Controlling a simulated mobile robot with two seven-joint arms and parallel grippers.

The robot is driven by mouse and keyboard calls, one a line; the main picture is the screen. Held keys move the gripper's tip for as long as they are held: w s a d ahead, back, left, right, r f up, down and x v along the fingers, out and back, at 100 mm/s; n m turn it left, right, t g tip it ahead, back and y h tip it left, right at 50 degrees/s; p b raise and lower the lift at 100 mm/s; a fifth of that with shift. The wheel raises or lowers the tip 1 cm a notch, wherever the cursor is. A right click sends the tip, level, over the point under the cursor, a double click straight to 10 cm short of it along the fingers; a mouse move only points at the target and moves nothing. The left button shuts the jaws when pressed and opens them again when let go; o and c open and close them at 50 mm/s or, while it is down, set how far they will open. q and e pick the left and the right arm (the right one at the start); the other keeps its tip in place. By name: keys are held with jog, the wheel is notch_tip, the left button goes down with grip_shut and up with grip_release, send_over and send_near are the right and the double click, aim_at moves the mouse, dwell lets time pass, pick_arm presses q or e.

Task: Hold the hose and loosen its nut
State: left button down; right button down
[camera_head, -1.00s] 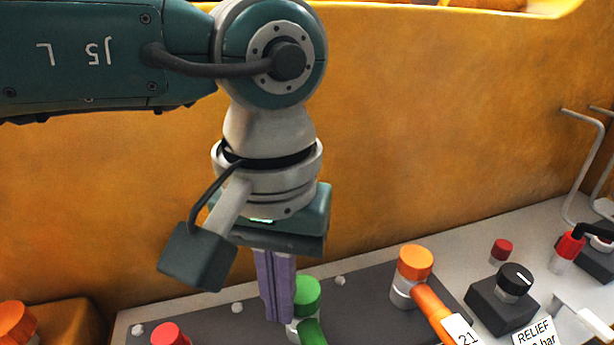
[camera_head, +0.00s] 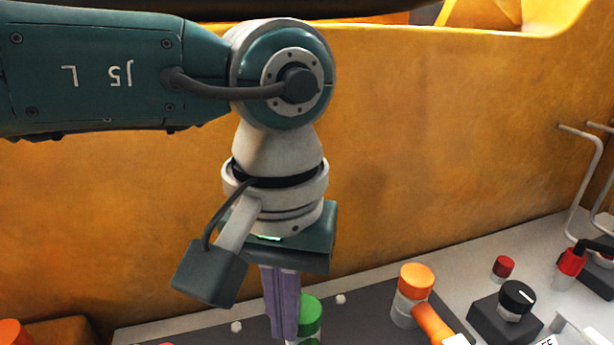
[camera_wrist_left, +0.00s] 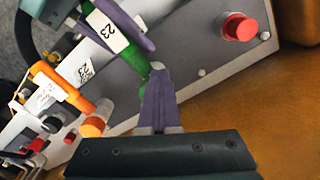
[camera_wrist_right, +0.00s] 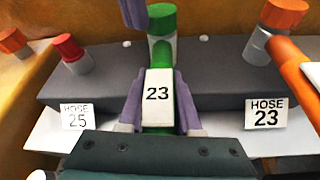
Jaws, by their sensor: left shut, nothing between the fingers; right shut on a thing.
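The green hose (camera_wrist_right: 183,95) carries a white tag reading 23 and runs up to a green-capped fitting, its nut (camera_wrist_right: 162,20), on the dark block. The green cap also shows in the head view (camera_head: 311,312). My right gripper (camera_wrist_right: 160,112) is shut around the hose at the tag, below the nut. My left gripper (camera_head: 284,330) points down with its purple fingers together and empty, just beside the green cap. I cannot tell whether they touch it. In the left wrist view, the left fingers (camera_wrist_left: 158,85) are close to the fitting, whose top is partly hidden.
An orange hose and cap (camera_head: 416,282) stand to the right of the green one. A red cap (camera_wrist_right: 68,46) is on the other side. A black relief knob (camera_head: 516,297) and the yellow wall (camera_head: 420,120) border the panel. HOSE 25 and HOSE 23 plates face the right wrist.

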pick_arm(q)
jog(key=shift+d, duration=0.2)
jog(key=shift+s+d, duration=0.15)
jog(key=shift+d, duration=0.65)
jog(key=shift+d+r, duration=0.1)
jog(key=shift+d, duration=0.05)
jog(key=shift+s, duration=0.1)
jog(key=shift+s+d, duration=0.1)
jog(key=shift+s, duration=0.1)
notch_tip(320, 180, up, 6)
jog(key=shift+s+f, duration=0.1)
jog(key=shift+s, duration=0.05)
dwell(0.5)
